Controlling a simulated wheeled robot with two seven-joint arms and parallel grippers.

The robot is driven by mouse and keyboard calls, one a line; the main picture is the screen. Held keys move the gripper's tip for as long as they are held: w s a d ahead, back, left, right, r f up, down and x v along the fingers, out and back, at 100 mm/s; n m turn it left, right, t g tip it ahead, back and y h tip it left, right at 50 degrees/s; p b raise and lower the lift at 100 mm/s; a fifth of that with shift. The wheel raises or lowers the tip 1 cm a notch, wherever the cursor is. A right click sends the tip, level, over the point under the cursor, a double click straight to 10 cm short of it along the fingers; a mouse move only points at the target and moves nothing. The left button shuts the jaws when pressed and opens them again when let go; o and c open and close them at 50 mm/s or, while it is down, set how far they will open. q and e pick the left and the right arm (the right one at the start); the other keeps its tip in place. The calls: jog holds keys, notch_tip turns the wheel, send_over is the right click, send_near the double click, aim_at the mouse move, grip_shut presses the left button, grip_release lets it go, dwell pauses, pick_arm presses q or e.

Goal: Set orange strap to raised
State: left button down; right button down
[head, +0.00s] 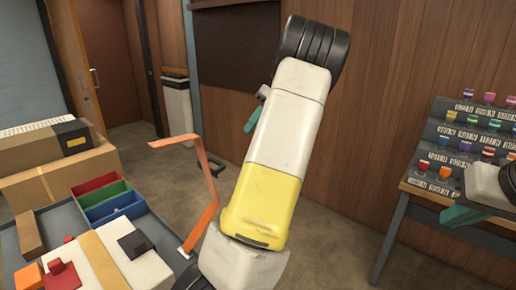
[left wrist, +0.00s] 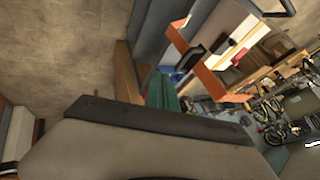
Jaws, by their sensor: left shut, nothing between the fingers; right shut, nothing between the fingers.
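The orange strap (head: 208,180) is a thin bent band at the right edge of the grey cart (head: 168,213). It stands up from the cart's edge, and its upper end bends over to the left. In the left wrist view, the strap (left wrist: 190,58) shows beyond the fingertips. My left gripper (head: 253,116), with teal fingers, is shut and empty, partly behind my arm, apart from the strap to its upper right. Its fingers also show in the left wrist view (left wrist: 162,92). My right gripper (head: 462,215) is shut and empty at the far right, partly cut off.
The cart holds cardboard boxes (head: 60,175), red, green and blue bins (head: 105,200) and small blocks. A bench with a stepped rack (head: 470,140) of coloured items stands at the right. My left arm covers the middle of the head view. Floor between is clear.

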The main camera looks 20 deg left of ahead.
aim_at(213, 160)
pick_arm(q)
jog(key=s+a+f, duration=0.6)
jog(key=s+f, duration=0.1)
jog(key=shift+s+f, duration=0.2)
jog(key=shift+f, duration=0.15)
jog(key=shift+s+a+r, duration=0.2)
jog(key=shift+s+r, duration=0.5)
jog(key=shift+s, duration=0.3)
jog(key=shift+w, duration=0.1)
